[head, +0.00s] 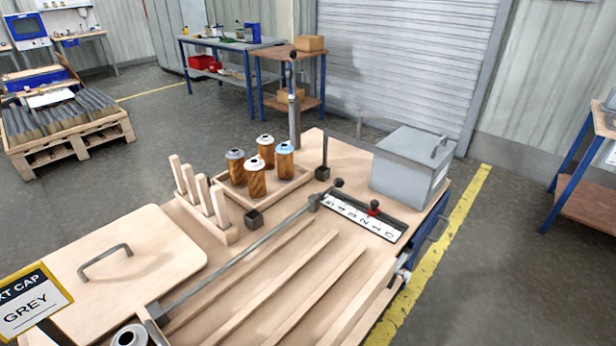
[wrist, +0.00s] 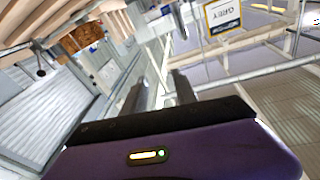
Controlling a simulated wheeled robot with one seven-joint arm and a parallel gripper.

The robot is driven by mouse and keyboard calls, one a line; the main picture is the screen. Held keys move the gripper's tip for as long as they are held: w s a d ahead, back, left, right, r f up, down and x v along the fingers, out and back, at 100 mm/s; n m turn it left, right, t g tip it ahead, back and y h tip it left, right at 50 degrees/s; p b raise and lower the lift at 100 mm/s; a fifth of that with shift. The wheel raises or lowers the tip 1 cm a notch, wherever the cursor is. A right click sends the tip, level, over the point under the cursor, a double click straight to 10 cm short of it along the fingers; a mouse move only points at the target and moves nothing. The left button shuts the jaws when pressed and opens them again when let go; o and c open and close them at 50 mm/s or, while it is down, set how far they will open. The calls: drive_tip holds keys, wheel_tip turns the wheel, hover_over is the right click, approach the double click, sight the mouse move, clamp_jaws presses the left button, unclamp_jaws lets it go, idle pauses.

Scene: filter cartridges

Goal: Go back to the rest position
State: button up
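My gripper (wrist: 158,85) shows only in the wrist view. Its two dark fingers stand apart with nothing clearly held between them, and it points out over a tilted, blurred scene. It is not seen in the head view. In the head view several brown filter cartridges (head: 256,180) stand upright in a shallow wooden tray (head: 278,194); one has a blue cap (head: 285,147), others grey or white ones. Another capped cartridge (head: 130,337) is partly cut off at the bottom edge.
The wooden bench holds a peg rack (head: 212,209), a handled lid (head: 120,262), a ruled lane fixture (head: 290,275), a number scale (head: 358,214) and a grey box (head: 410,170). A sign (head: 33,303) reads GREY. Floor lies open to the right.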

drive_tip(key=s+d+f+m+h, duration=0.1)
drive_tip(key=s+d+h, duration=0.3)
drive_tip(key=d, duration=0.5)
drive_tip(key=s+d+f+m+h, duration=0.2)
drive_tip(key=s+d+m+h, duration=0.1)
drive_tip(key=s+d, duration=0.4)
drive_tip(key=s+d+f+m+h, duration=0.2)
drive_tip(key=s+d+h, duration=0.3)
drive_tip(key=d, duration=0.8)
drive_tip(key=shift+s+d+h, duration=0.15)
drive_tip(key=shift+s+h, duration=0.25)
drive_tip(key=shift+s, duration=0.3)
drive_tip(key=shift+f, duration=0.1)
